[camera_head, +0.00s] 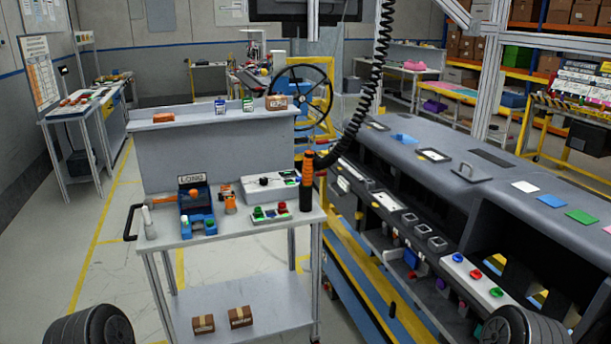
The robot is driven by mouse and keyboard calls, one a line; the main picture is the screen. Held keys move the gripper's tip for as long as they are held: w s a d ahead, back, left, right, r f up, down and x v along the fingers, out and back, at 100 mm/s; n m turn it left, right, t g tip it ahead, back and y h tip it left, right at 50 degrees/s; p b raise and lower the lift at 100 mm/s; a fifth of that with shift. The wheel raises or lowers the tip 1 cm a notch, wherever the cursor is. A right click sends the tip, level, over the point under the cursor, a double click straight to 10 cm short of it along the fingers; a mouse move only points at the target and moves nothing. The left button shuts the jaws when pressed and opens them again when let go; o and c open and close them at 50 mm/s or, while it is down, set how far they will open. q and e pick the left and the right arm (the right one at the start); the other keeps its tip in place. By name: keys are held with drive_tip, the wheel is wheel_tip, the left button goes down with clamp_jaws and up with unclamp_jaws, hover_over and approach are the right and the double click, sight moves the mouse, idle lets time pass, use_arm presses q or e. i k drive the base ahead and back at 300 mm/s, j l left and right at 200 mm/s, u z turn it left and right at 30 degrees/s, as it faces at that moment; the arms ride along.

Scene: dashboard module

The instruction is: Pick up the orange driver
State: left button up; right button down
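The orange driver (307,182) is an upright tool with an orange upper body and a black lower part, at the right end of the grey cart top (170,232). A black coiled cable (375,75) comes down from above and runs to its upper end. I cannot tell whether its lower end rests on the cart or hangs just above it. Neither gripper shows; only dark, ribbed, rounded parts, probably of my own arms, show at the bottom left and bottom right corners.
The cart top also holds a blue fixture (197,205) by a "LONG" sign, a small orange tool (229,200), a white box (270,187) and a button box (270,217). A dark dashboard module (480,180) stands close on the right. Floor at left is clear.

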sight(307, 166)
drive_tip(key=i+l, duration=0.15)
drive_tip(key=i, duration=0.25)
drive_tip(key=i+l, duration=0.1)
drive_tip(key=i, duration=0.3)
drive_tip(key=i+l, duration=0.15)
drive_tip(key=i, duration=0.25)
drive_tip(key=u, duration=0.85)
